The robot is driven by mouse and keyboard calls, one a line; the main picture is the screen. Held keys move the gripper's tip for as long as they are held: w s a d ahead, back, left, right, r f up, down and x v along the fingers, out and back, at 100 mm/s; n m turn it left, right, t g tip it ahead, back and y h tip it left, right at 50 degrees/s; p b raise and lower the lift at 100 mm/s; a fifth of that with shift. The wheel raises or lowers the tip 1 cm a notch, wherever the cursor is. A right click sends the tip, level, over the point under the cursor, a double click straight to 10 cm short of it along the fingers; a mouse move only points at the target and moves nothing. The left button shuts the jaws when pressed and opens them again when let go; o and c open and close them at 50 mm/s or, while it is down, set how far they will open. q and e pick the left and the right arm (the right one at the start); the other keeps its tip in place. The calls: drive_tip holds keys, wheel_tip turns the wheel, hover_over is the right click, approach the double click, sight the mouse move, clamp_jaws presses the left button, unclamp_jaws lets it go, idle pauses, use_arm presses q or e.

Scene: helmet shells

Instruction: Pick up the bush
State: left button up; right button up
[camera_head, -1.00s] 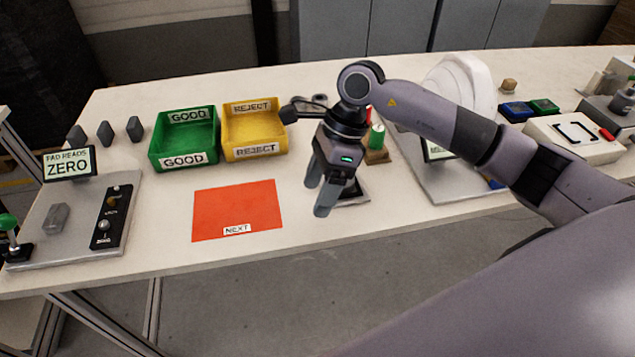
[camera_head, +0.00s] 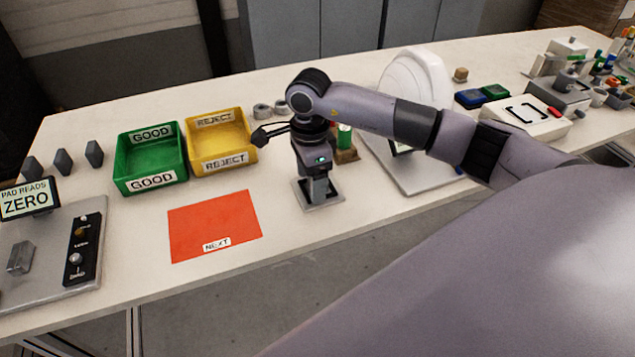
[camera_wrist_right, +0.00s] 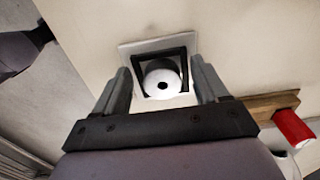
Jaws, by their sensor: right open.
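My right gripper (camera_wrist_right: 162,78) is open, pointing down, with one finger on each side of the frame and bush. I cannot tell whether the fingers touch anything. In the head view my right gripper (camera_head: 318,198) is over the small plate (camera_head: 336,196) near the table's front edge and hides the bush. My left gripper is not in view.
Left of the gripper lie an orange NEXT mat (camera_head: 215,222), a yellow REJECT bin (camera_head: 250,152) and a green GOOD bin (camera_head: 122,165). A wooden block with a red cylinder (camera_wrist_right: 293,128) stands close by. A white helmet shell (camera_head: 415,85) is to the right.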

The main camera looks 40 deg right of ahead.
drive_tip(key=c, duration=1.1)
drive_tip(key=shift+c, duration=0.2)
